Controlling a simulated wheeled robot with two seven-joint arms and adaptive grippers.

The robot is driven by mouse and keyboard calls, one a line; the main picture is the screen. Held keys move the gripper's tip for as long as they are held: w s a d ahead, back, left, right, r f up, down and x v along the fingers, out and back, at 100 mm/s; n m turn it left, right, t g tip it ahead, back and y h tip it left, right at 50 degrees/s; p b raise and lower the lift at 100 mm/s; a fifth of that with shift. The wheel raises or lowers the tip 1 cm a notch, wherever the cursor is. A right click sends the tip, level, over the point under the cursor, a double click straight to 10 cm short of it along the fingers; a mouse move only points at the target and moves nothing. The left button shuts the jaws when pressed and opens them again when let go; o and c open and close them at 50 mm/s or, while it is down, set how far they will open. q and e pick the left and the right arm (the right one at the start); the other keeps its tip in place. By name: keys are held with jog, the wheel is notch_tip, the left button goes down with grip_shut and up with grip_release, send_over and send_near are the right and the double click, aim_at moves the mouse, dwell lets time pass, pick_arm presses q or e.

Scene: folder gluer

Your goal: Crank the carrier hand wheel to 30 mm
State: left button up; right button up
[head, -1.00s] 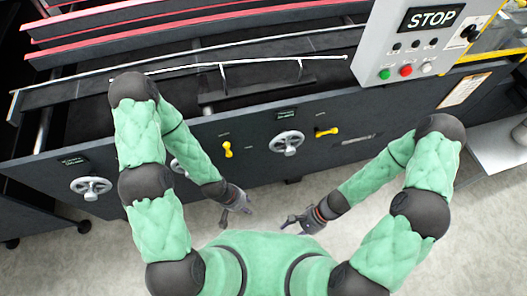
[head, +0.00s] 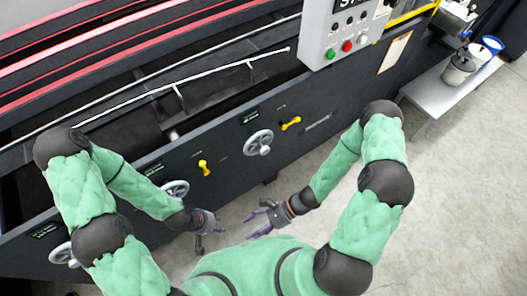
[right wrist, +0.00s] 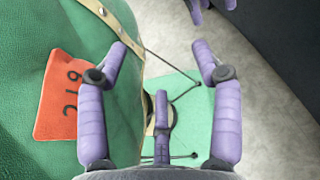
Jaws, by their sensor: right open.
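The machine's dark front panel carries several silver hand wheels. One hand wheel (head: 258,142) is in full view near the middle. A second hand wheel (head: 174,190) is partly hidden by my left arm, and a third hand wheel (head: 62,254) shows at the lower left. Their labels are too small to read, so I cannot tell which is the carrier wheel. My left gripper (head: 210,232) is open and empty below the second wheel. My right gripper (head: 251,222) is open and empty, below the middle wheel and apart from it; its spread fingers show in the right wrist view (right wrist: 160,48).
Yellow levers (head: 204,167) and (head: 291,124) flank the middle wheel. A grey control box (head: 345,35) with buttons stands above the panel. A side table (head: 440,100) with cups (head: 458,68) is at the upper right. The floor (head: 460,200) at right is clear.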

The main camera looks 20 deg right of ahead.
jog(key=w+r+m+t+y, duration=0.2)
jog(key=w+m+t, duration=0.3)
jog(key=w, duration=0.1)
jog(key=m+t+h, duration=0.9)
jog(key=m+t, duration=0.3)
jog(key=t, duration=0.2)
send_near(266, 153)
pick_arm(q)
jog(key=shift+s+a+f+b, duration=0.1)
jog(key=shift+s+f+b, duration=0.15)
jog(key=shift+f+b, duration=0.55)
jog(key=shift+s+a+f+b, duration=0.1)
jog(key=shift+s+f+b, duration=0.1)
jog(key=shift+f+b, duration=0.55)
pick_arm(e)
jog(key=shift+x, duration=5.45)
jog(key=shift+r, duration=0.1)
grip_shut()
